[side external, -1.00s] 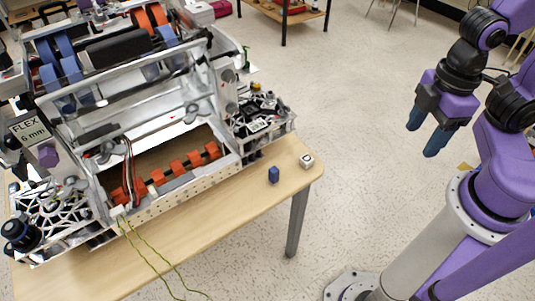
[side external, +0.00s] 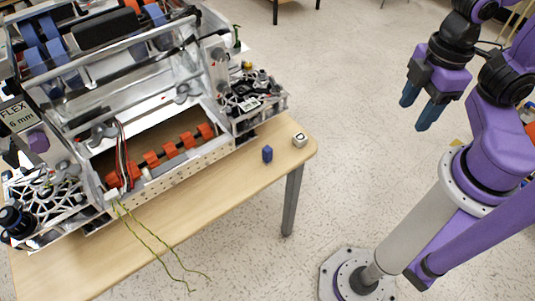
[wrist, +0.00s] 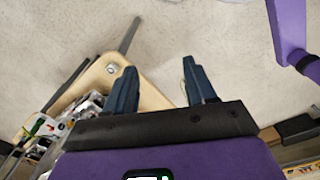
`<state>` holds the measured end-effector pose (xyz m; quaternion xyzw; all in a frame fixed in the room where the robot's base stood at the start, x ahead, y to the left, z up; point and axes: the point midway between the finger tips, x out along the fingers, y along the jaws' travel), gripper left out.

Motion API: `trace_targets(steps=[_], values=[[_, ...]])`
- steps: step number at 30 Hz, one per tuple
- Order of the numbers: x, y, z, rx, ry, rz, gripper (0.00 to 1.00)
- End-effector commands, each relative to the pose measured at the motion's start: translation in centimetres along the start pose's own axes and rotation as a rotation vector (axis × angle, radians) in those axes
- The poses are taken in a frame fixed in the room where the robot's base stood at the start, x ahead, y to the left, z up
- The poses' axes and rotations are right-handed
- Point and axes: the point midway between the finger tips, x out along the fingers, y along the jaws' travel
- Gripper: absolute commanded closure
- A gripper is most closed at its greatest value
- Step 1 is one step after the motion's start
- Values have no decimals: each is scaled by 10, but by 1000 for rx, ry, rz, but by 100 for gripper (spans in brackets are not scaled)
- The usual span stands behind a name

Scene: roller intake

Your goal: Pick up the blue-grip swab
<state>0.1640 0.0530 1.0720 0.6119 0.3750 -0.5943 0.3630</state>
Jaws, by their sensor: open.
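No swab with a blue grip can be made out for certain in either view. A small dark blue block (side external: 267,154) stands on the table near its right end in the side view; no stick shows on it. My gripper (side external: 414,113) is open and empty, in the air to the right of the table and well apart from the block. In the wrist view my gripper's two dark blue fingers (wrist: 160,64) are spread with only floor and a table corner behind them.
A small whitish cube with a dark mark (side external: 299,140) sits near the table corner. A large roller machine (side external: 190,165) with orange and blue wheels fills much of the wooden table (side external: 190,220). Green-yellow wires (side external: 150,240) hang over its front. Floor lies between table and arm.

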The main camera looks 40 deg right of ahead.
Motion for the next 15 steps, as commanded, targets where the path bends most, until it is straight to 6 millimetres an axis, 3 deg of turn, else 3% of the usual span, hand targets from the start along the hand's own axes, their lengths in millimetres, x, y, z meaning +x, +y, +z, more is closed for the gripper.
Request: trace_targets(steps=[5, 15], values=[[2, 8, -21, -35, -5, 1, 45], [31, 63, -134, -251, -21, 0, 45]])
